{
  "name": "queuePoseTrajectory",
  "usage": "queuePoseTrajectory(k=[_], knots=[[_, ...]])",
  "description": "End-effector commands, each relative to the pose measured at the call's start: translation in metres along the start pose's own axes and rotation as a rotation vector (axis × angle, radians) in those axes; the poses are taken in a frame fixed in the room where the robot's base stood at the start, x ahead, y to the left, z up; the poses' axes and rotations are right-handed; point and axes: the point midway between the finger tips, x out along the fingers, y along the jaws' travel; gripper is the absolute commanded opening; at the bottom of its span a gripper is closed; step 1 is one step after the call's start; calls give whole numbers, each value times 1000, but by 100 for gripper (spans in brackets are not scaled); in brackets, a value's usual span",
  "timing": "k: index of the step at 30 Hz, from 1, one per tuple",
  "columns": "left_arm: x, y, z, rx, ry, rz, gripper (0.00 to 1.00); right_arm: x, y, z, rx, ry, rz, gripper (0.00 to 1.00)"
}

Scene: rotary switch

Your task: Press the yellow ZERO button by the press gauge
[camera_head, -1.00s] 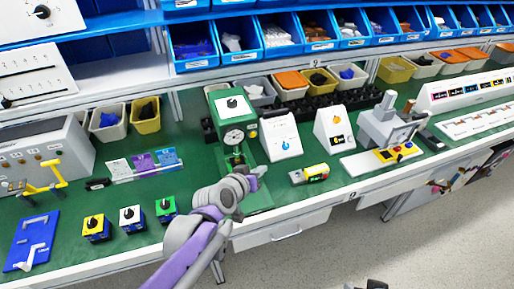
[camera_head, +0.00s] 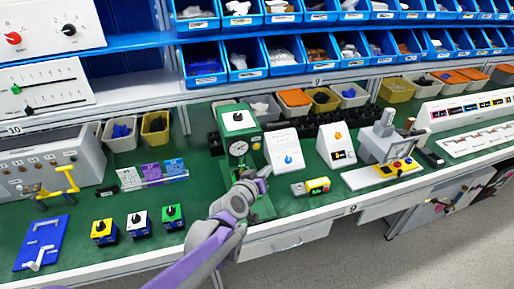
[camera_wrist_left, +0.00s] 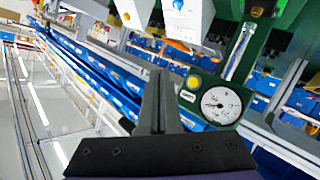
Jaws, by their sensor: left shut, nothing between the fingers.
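The green press (camera_head: 236,120) stands on the green bench, with a round white press gauge (camera_head: 239,148) on its front. In the left wrist view the gauge (camera_wrist_left: 221,106) is right of the fingers, and the yellow ZERO button (camera_wrist_left: 193,82) sits on the green panel at the gauge's upper left, above a small white label too blurred to read. My left gripper (camera_head: 264,174) is in front of the press, below and right of the gauge. Its fingers (camera_wrist_left: 160,75) are shut and empty, with a visible gap to the button in the picture. My right gripper is not in view.
A white box with a blue knob (camera_head: 286,150) stands right of the press. A small yellow and red device (camera_head: 317,186) lies near the front edge. Several knob boxes (camera_head: 104,232) are at the left. Blue bins (camera_head: 204,65) hang above.

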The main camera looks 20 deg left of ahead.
Motion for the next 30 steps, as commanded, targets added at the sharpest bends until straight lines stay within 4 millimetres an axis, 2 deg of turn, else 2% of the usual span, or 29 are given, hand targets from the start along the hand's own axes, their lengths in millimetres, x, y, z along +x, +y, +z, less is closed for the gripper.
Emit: queuePoseTrajectory(k=[15,21,30], knots=[[47,-34,-37,0,2,-2,0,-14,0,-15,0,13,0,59],[55,-40,-42,0,1,0,0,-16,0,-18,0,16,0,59],[56,-41,-42,0,0,0,0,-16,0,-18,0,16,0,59]])
